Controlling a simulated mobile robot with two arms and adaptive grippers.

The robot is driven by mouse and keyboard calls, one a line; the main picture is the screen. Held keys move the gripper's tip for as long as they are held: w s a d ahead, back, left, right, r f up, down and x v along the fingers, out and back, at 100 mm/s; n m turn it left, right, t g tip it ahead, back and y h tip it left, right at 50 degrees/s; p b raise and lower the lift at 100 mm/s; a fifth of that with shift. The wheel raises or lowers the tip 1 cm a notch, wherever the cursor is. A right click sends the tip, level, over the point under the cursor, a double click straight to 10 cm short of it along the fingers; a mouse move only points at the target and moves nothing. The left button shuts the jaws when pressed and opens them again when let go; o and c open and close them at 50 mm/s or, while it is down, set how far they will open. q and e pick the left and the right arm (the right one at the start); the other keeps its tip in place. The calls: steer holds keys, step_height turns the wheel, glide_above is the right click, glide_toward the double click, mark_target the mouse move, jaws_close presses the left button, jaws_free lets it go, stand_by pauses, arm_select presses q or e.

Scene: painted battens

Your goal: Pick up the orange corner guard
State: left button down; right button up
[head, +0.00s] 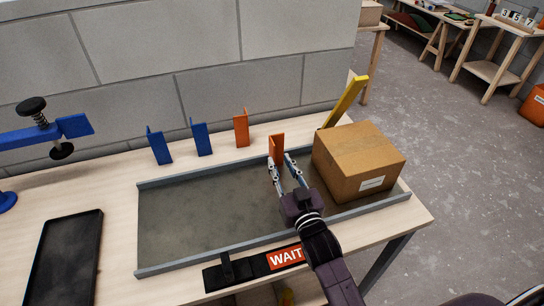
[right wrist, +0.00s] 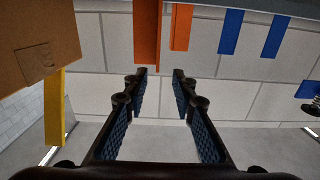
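Two orange corner guards stand upright at the back of the table. The nearer orange guard (head: 277,147) is by the tray's back edge, and the other orange guard (head: 241,128) stands farther left. My right gripper (head: 280,160) is open and empty, its fingertips just in front of the nearer guard. In the right wrist view, the nearer guard (right wrist: 147,32) and the farther guard (right wrist: 181,25) show beyond the spread fingertips (right wrist: 160,75). I cannot tell whether a finger touches the nearer guard. My left gripper is out of view.
A cardboard box (head: 357,160) sits close right of my gripper, with a yellow guard (head: 345,101) behind it. Blue guards (head: 201,138) stand to the left. The grey tray (head: 200,215) is mostly clear. A WAIT sign (head: 285,257), black tray (head: 66,255) and blue clamp (head: 35,137) are around it.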

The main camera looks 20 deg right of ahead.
mark_target(273, 148)
steer(key=w+p, duration=0.1)
steer(key=w, duration=0.2)
steer(key=shift+w, duration=0.3)
steer(key=shift+w+f+p, duration=0.15)
steer(key=shift+w+p, duration=0.2)
steer(key=shift+w, duration=0.8)
steer(key=shift+w+f+p, duration=0.15)
steer(key=shift+w+p, duration=0.15)
steer(key=shift+w, duration=0.8)
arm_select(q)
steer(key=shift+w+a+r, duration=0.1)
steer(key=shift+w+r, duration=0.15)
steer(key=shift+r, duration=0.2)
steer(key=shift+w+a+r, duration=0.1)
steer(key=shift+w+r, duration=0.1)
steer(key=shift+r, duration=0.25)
arm_select(e)
steer(key=shift+c, duration=0.4)
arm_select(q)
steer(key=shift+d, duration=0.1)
arm_select(e)
jaws_close()
